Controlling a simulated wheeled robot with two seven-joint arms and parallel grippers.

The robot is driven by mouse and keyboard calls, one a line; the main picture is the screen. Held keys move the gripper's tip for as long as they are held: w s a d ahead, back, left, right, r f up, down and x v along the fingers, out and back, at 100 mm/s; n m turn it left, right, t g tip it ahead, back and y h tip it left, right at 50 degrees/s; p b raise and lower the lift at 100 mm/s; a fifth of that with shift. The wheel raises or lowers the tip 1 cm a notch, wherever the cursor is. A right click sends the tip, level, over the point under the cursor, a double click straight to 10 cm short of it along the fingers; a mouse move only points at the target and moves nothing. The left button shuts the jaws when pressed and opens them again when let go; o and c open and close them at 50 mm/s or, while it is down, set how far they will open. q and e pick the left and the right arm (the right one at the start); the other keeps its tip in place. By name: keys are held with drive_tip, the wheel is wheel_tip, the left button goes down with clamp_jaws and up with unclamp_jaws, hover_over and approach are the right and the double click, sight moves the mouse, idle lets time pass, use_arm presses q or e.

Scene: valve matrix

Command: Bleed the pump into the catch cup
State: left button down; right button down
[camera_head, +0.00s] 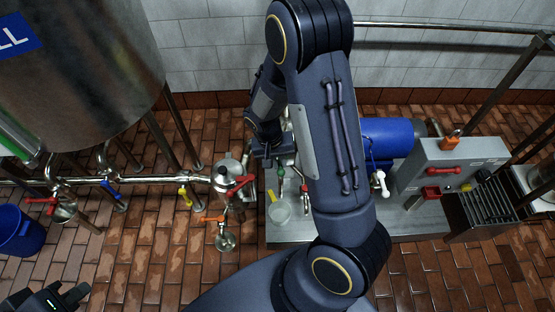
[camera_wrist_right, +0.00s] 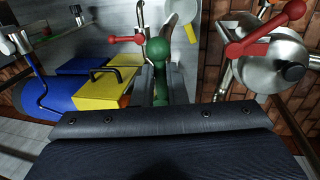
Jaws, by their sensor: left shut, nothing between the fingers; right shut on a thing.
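The pump's blue motor (camera_head: 388,138) lies on a grey base right of my right arm, which hides much of the pump. My right gripper (camera_head: 272,150) is shut on a green handle (camera_wrist_right: 158,50), which stands between its fingers in the right wrist view. A bit of green (camera_head: 281,172) shows just below that gripper in the head view. A clear cup (camera_head: 280,213) stands on the base's left part, below the green handle in the picture, with a yellow piece (camera_head: 272,197) at its edge. Its contents are unclear. My left gripper (camera_head: 68,294) is shut and empty at the lower left.
A steel housing with a red lever (camera_head: 240,185) stands left of the base, and an orange-handled valve (camera_head: 211,219) sits below it. A small red handle (camera_wrist_right: 125,39) is near the green one. A control box (camera_head: 455,165) is at right, a blue bucket (camera_head: 20,232) far left.

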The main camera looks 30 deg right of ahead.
drive_tip(key=shift+d, duration=0.1)
idle(0.3)
drive_tip(key=c, duration=1.5)
unclamp_jaws()
drive_tip(key=shift+o, duration=0.2)
wheel_tip(320, 180, up, 8)
drive_tip(key=a+p, duration=0.1)
drive_tip(key=p, duration=0.1)
drive_tip(key=shift+w+a+f, duration=0.15)
drive_tip(key=shift+w+a, duration=0.05)
drive_tip(key=shift+w, duration=0.2)
